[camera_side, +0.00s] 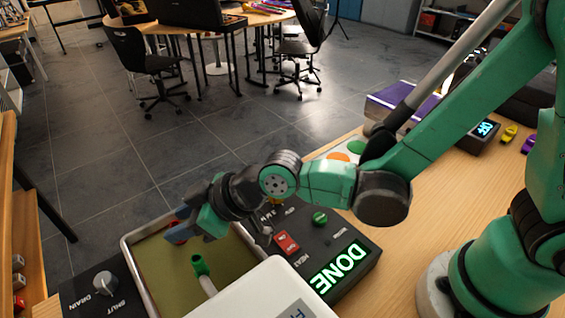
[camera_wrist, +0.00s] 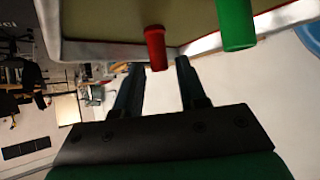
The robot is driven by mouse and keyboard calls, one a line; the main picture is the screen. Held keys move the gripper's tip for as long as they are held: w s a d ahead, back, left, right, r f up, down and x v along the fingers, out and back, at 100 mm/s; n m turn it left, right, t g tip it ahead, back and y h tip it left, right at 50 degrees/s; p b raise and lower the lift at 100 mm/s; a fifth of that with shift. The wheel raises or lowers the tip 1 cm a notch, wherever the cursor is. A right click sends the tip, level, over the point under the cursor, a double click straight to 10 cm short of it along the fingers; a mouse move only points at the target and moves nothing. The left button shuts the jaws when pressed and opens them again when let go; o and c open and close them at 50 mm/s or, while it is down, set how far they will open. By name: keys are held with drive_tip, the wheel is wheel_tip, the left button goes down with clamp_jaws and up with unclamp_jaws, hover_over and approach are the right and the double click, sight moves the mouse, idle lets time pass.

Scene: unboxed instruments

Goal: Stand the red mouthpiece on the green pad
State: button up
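The red mouthpiece (camera_side: 176,236) shows partly behind my gripper in the side view, in the far part of a metal-rimmed tray (camera_side: 133,270). In the wrist view the red mouthpiece (camera_wrist: 156,47) lies between and just beyond my two fingertips, with a gap on each side. My gripper (camera_side: 187,226) is open over the tray; its fingers also show in the wrist view (camera_wrist: 159,68). The green pad (camera_side: 356,147) is a round patch on the table at the back right, partly hidden by my arm.
A green mouthpiece (camera_side: 200,264) stands in the tray near the red one. An orange pad (camera_side: 339,157) lies beside the green pad. A dark control panel (camera_side: 312,240) with a lit DONE display adjoins the tray. A white box (camera_side: 245,295) covers the tray's near side.

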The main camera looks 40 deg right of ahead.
drive_tip(key=shift+x, duration=1.05)
clamp_jaws()
idle(0.8)
